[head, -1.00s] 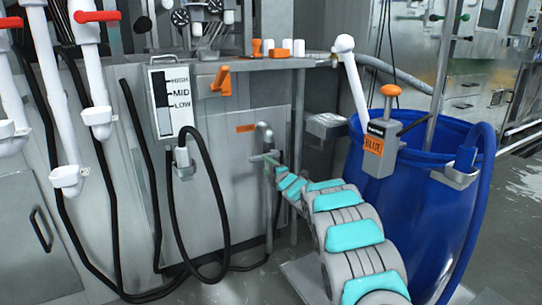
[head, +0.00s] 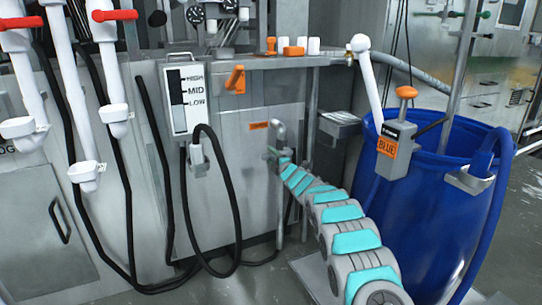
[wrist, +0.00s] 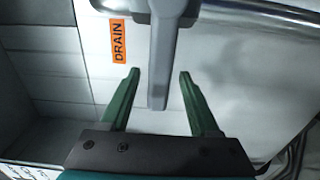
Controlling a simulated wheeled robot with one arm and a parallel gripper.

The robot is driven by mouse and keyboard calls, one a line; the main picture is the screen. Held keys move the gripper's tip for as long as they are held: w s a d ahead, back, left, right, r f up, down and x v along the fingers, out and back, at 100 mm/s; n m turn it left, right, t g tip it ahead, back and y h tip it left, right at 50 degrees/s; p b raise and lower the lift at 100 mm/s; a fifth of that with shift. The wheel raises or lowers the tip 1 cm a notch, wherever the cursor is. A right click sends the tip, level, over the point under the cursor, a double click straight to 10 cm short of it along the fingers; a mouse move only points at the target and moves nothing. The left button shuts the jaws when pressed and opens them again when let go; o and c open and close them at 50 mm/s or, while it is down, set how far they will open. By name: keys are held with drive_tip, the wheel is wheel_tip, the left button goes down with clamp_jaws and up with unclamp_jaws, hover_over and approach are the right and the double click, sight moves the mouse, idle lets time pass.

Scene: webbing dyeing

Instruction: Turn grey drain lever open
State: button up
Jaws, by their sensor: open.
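The grey drain lever (wrist: 158,75) hangs down in front of a metal panel, beside an orange DRAIN label (wrist: 118,41) in the wrist view. My gripper (wrist: 159,76) is open, with one green finger on each side of the lever's lower end. Gaps show between the lever and both fingers. In the head view my gripper (head: 279,158) is small at the end of my arm, just below the grey lever (head: 279,134). The orange label (head: 258,125) is to its left there.
A blue barrel (head: 436,190) stands right of my arm, with a BLUE-labelled handle unit (head: 395,148) at its rim. A black hose (head: 233,195) loops left of the lever. A level gauge (head: 189,100) and an orange handle (head: 235,80) are above left.

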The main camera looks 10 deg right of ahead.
drive_tip(key=shift+w, duration=0.3)
drive_tip(key=shift+c, duration=0.2)
clamp_jaws()
idle(1.3)
